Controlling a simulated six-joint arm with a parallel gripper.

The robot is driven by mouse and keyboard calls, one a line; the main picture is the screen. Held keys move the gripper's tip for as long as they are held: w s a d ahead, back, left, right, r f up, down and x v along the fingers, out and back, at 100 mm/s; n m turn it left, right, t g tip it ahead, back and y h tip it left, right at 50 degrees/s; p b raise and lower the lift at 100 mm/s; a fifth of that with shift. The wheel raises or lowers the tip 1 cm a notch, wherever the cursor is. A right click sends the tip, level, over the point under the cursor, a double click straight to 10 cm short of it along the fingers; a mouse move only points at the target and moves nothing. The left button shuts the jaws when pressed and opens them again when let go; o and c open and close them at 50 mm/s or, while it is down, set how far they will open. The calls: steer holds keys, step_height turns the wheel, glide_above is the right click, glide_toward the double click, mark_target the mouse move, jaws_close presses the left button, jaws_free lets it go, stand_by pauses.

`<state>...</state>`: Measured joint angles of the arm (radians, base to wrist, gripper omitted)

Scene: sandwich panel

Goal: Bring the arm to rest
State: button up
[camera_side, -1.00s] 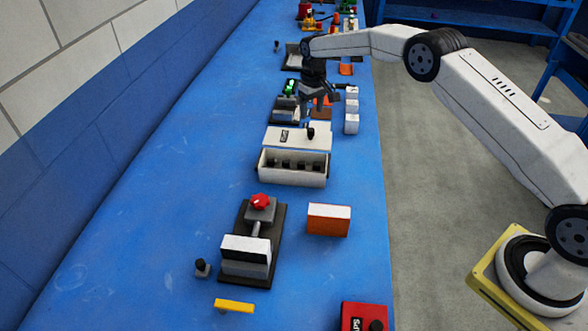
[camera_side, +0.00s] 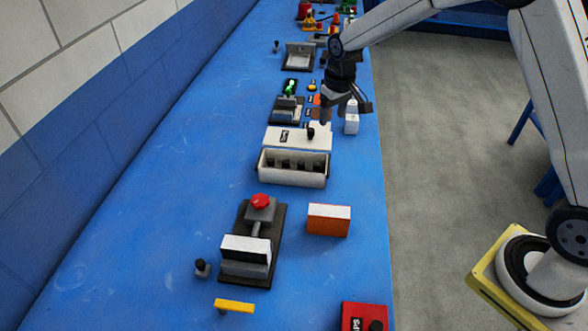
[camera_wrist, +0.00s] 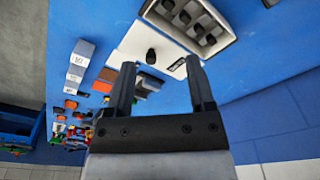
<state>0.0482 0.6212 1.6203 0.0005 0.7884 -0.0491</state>
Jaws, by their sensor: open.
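My gripper (camera_side: 345,113) is open and empty in the side view. It hangs above the right part of the blue table, beyond the white box and in front of the white blocks. In the wrist view my gripper (camera_wrist: 162,82) shows two dark fingers spread apart with nothing between them. The white lid with a black knob (camera_wrist: 152,44) appears beyond the fingertips. My arm is raised and bent, reaching in from the right.
The blue table (camera_side: 150,200) carries an open white box (camera_side: 292,180), its lid (camera_side: 285,138), white blocks (camera_side: 351,124), an orange block (camera_side: 328,220), a red-knobbed device (camera_side: 260,202), a yellow handle (camera_side: 234,306) and a red box (camera_side: 364,317). The left side is clear.

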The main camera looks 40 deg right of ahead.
steer(key=s+a+t, duration=0.1)
steer(key=s+a, duration=0.1)
steer(key=s, duration=2.1)
steer(key=shift+s+a, duration=0.15)
steer(key=shift+a, duration=0.1)
